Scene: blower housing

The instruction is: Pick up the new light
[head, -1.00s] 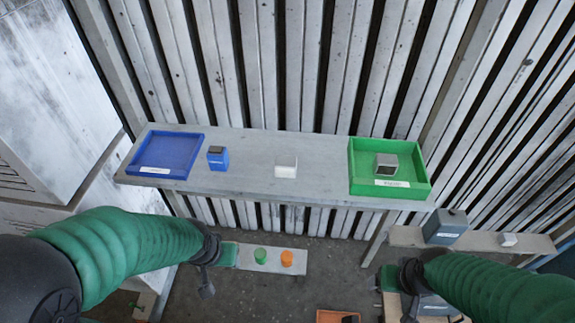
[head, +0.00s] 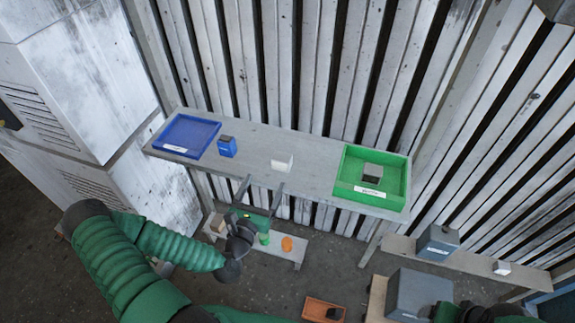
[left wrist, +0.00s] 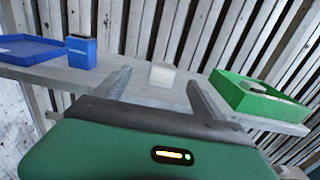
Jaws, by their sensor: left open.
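A small white block (head: 283,162) stands on the grey shelf, and it also shows in the left wrist view (left wrist: 162,75). No readable marking tells me whether it is the new light. A grey block with a dark face (head: 372,172) sits in the green tray (head: 405,190). My left gripper (head: 264,182) is open and empty at the shelf's front edge, just short of the white block. In the left wrist view its fingers (left wrist: 158,80) point at the shelf with the white block between and beyond them. My right gripper's jaws are out of sight at the bottom right.
A blue tray (head: 190,136) and a blue box with a dark top (head: 227,147) stand on the shelf's left part. A low bench below holds an orange cylinder (head: 287,243) and a green one (head: 264,238). Grey boxes (head: 437,242) are at right. A slatted wall stands behind.

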